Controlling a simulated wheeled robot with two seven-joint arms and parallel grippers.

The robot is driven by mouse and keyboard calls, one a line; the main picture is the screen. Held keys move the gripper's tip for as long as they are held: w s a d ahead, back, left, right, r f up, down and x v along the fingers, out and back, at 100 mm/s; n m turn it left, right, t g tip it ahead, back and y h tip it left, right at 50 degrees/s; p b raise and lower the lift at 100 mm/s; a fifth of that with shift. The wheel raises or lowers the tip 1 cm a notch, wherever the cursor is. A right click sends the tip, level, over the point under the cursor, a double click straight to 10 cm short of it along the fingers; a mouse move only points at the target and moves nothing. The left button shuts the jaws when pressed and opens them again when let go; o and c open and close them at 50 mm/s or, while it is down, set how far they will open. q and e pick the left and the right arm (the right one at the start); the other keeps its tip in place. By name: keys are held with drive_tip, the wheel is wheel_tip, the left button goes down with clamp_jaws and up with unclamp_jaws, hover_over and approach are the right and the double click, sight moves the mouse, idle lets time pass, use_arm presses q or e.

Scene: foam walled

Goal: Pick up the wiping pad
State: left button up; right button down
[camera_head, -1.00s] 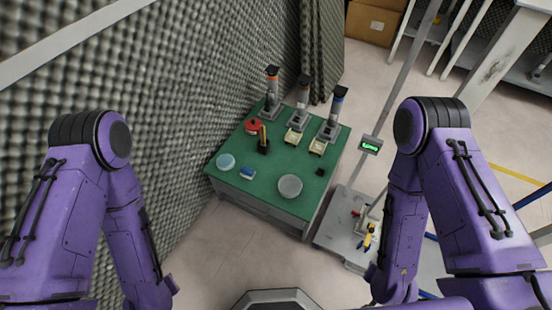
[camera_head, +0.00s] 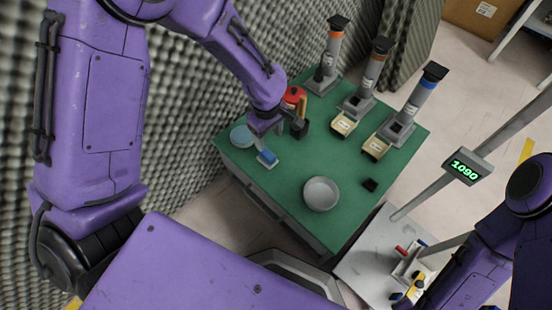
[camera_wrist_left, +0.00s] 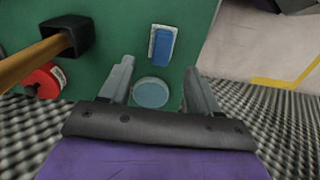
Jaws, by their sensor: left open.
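The wiping pad looks to be the small blue block with a whitish base (camera_head: 267,158) on the green table top (camera_head: 270,190), near its front left edge. In the left wrist view the blue pad (camera_wrist_left: 162,45) lies flat beyond my fingertips, roughly in line with the gap. My left gripper (camera_head: 264,132) is just behind the pad, over the table, open and empty; its two fingers show apart in the left wrist view (camera_wrist_left: 160,70). A pale blue round disc (camera_wrist_left: 150,92) shows between the fingers, lower down. My right gripper is out of view.
A grey bowl (camera_head: 321,194) sits to the right. Several tall dispensers (camera_head: 412,108) stand behind. The foam wall (camera_head: 185,110) is at the left.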

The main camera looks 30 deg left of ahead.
sight(267, 153)
use_arm(q)
drive_tip(key=shift+w+a, duration=0.15)
drive_tip(key=shift+w, duration=0.05)
drive_tip(key=f+b, duration=0.2)
drive_tip(key=f, duration=0.1)
drive_tip(key=f+b, duration=0.1)
drive_tip(key=f, duration=0.2)
drive_tip(key=f+b, duration=0.2)
drive_tip(key=f, duration=0.2)
drive_tip(key=shift+s+a+b, duration=0.15)
drive_tip(key=shift+s+b, duration=0.1)
drive_tip(key=shift+b, duration=0.05)
drive_tip(key=shift+r, duration=0.1)
drive_tip(key=c, duration=1)
